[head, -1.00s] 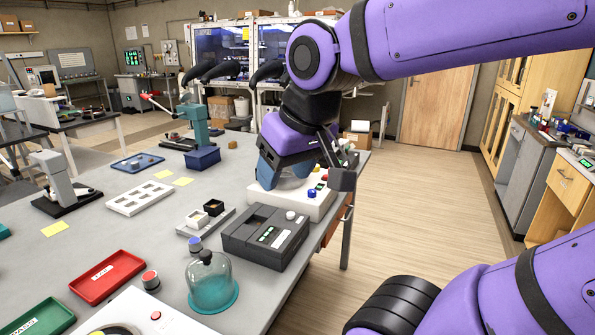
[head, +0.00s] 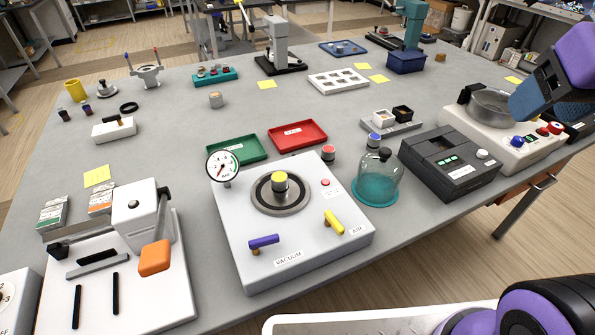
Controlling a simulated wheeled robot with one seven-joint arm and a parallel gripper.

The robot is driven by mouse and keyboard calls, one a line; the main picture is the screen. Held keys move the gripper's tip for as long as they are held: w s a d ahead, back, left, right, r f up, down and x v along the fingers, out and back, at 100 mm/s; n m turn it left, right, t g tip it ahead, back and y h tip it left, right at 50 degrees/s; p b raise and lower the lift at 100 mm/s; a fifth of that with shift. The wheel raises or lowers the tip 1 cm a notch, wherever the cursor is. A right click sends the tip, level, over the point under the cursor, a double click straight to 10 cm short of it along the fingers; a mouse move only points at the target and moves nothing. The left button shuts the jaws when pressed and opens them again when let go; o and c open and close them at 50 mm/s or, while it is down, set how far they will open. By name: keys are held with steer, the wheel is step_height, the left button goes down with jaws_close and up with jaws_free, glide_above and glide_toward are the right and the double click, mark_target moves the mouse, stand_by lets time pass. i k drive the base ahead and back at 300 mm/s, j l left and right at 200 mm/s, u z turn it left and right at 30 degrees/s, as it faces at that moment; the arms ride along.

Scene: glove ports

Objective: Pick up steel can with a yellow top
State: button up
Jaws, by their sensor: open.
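A steel can with a yellow top (head: 280,184) stands upright on the round dark-ringed plate (head: 262,203) of the white vacuum unit (head: 240,235), near the middle of the head view. Two similar cans stand nearby, one with a red top (head: 328,154) and one with a blue top (head: 374,141). My gripper (head: 540,97) is partly in view at the upper right, cut off by the picture edge. Its blue finger part is near the white device with a glass dish. It is open and far to the right of the yellow-topped can.
A glass dome (head: 376,180) and a dark grey box (head: 450,165) stand between my gripper and the can. A pressure gauge (head: 222,166), purple handle (head: 264,241) and yellow handle (head: 334,222) are on the vacuum unit. Green (head: 235,152) and red (head: 298,136) trays lie behind it.

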mark_target(280, 183)
steer(key=i+l+u, duration=0.15)
steer(key=u, duration=0.2)
steer(key=i+l+u, duration=0.1)
steer(key=l+u, duration=0.3)
